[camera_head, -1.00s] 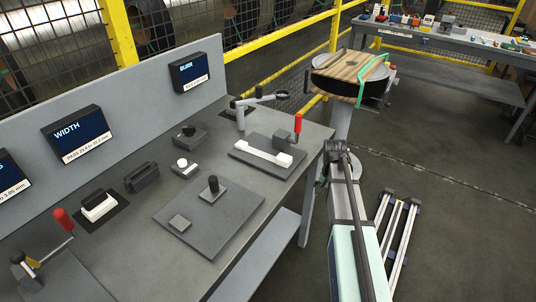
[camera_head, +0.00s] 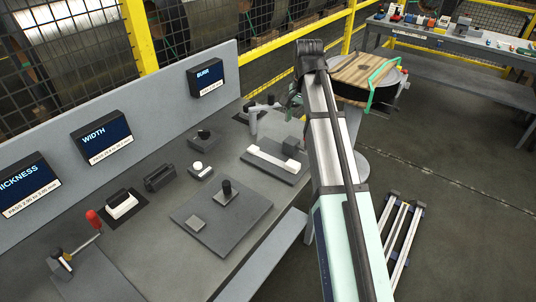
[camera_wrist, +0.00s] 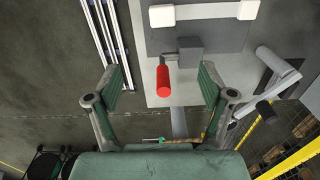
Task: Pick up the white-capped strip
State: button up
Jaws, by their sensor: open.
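The white-capped strip (camera_head: 272,158) lies on a dark fixture plate (camera_head: 250,161) toward the bench's right end, a pale bar with a white block at each end. In the wrist view the strip (camera_wrist: 205,12) crosses the top edge, its caps at both ends. My gripper (camera_wrist: 160,82) is open and empty, its two green fingers apart below the strip in that picture. A red clamp handle (camera_wrist: 163,82) shows between the fingers, joined to a grey block. In the head view my arm hides the handle, and my gripper is mostly hidden near the fixture.
A grey jointed stand (camera_head: 253,118) is beside the fixture; it also shows right of my fingers in the wrist view (camera_wrist: 275,70). A plate with a black knob (camera_head: 227,188), a second red-handled clamp (camera_head: 93,220) and display boxes (camera_head: 102,138) occupy the bench.

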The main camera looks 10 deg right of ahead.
jog(key=a, duration=0.2)
jog(key=p, duration=0.3)
send_over(293, 163)
jog(key=f, duration=1.1)
jog(key=shift+a+f, duration=0.25)
jog(key=shift+f, duration=0.15)
jog(key=shift+d+f+p, duration=0.15)
jog(key=shift+f+p, duration=0.45)
jog(key=shift+f, duration=0.3)
jog(key=shift+d+f+p, duration=0.1)
jog(key=shift+f+p, duration=0.45)
jog(key=shift+f, duration=1.15)
jog(key=c, duration=1.3)
notch_tip(293, 163, up, 20)
jog(key=b, duration=0.4)
